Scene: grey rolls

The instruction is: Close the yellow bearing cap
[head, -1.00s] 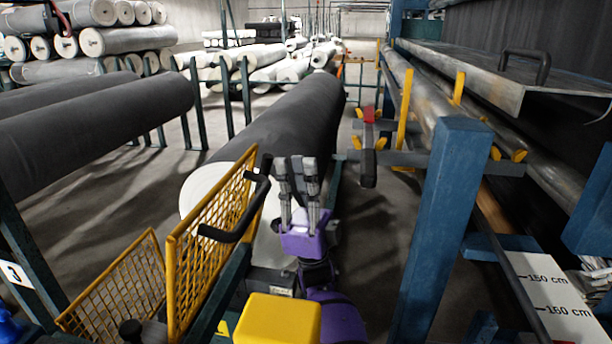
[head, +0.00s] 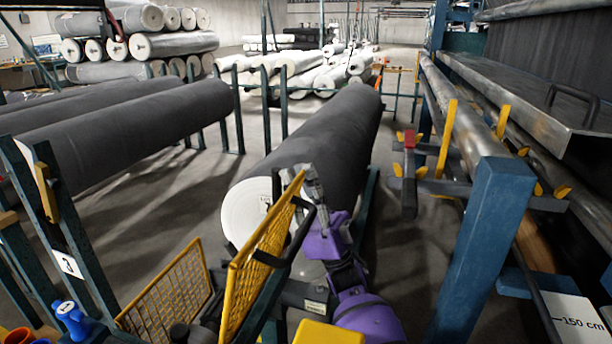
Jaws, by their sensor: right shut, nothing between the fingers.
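A plain yellow block (head: 328,333), which may be the yellow bearing cap, is cut off by the bottom edge of the head view. I cannot tell whether it is open or shut. My right gripper (head: 312,180), on a purple arm, is up and beyond this block, beside a yellow mesh guard (head: 262,262) with a black handle. Its fingers are shut with nothing between them, in front of the dark roll. I cannot tell whether it touches the guard. My left gripper is not in view.
A large dark roll (head: 325,140) with a white end lies ahead. A blue post (head: 485,240) and rack stand at right. A second, lower mesh guard (head: 170,305) is at left. Dark rolls (head: 130,130) fill the left. Grey floor shows between them.

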